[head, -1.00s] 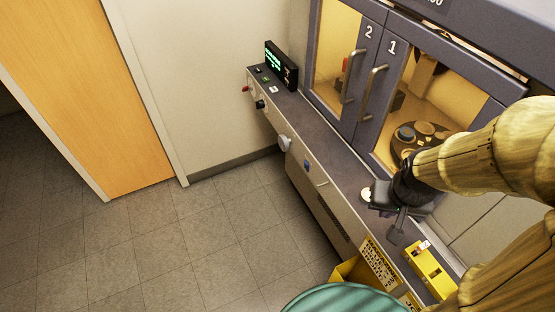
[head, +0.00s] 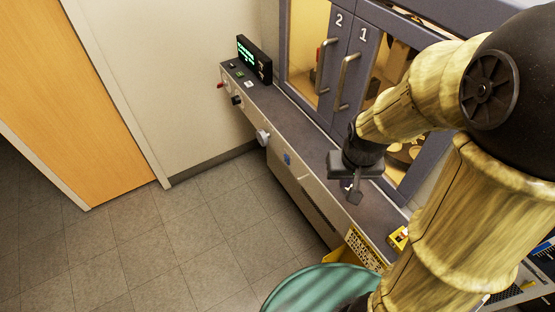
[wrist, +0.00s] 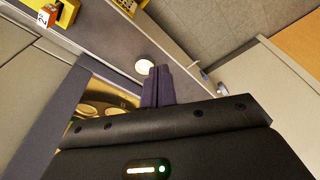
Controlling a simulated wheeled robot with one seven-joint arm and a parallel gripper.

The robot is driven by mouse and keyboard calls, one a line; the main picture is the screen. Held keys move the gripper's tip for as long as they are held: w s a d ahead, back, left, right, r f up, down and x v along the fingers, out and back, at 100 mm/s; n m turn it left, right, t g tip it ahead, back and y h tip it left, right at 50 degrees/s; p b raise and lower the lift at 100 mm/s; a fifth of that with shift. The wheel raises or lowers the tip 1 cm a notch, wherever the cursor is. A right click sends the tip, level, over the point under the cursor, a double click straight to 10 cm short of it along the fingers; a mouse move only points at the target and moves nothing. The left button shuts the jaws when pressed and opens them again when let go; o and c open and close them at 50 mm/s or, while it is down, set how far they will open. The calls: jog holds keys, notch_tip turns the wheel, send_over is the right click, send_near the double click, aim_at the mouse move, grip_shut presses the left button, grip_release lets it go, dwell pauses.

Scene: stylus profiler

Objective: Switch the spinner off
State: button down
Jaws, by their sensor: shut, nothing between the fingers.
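My gripper (head: 355,194) is shut and empty, pointing down over the ledge in front of door 1. In the wrist view its two fingers (wrist: 158,84) are together. A white round disc (wrist: 144,66) on the ledge shows just beyond the fingertips; I cannot tell whether they touch it. In the head view my gripper mostly hides that spot. Behind the glass of door 1 (head: 360,62) is a round platter with pale discs, partly hidden by my arm; its discs (wrist: 90,111) also show in the wrist view. No label identifies the spinner's switch.
The front panel carries a pale round knob (head: 263,137), a black knob (head: 237,100), a red knob (head: 221,86) and a blue part (head: 287,159). A display with green text (head: 254,58) stands at the ledge's far end. Door 2 (head: 332,55) is shut. Floor at left is clear.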

jog(key=w+a+f+n+g+h+b, duration=0.1)
jog(key=w+a+f+n+h+b, duration=0.25)
jog(key=w+a+f, duration=0.95)
jog(key=w+a+f+n+t+h+b, duration=0.1)
jog(key=w+a+f+t+h, duration=0.15)
jog(key=a, duration=0.45)
jog(key=w+a+f+n+t+h, duration=0.2)
jog(key=w+a+f, duration=0.1)
jog(key=a, duration=0.4)
jog(key=p, duration=0.3)
send_near(286, 160)
jog(key=x, duration=0.6)
jog(key=shift+w+a+f, duration=0.25)
jog(key=shift+f, duration=0.05)
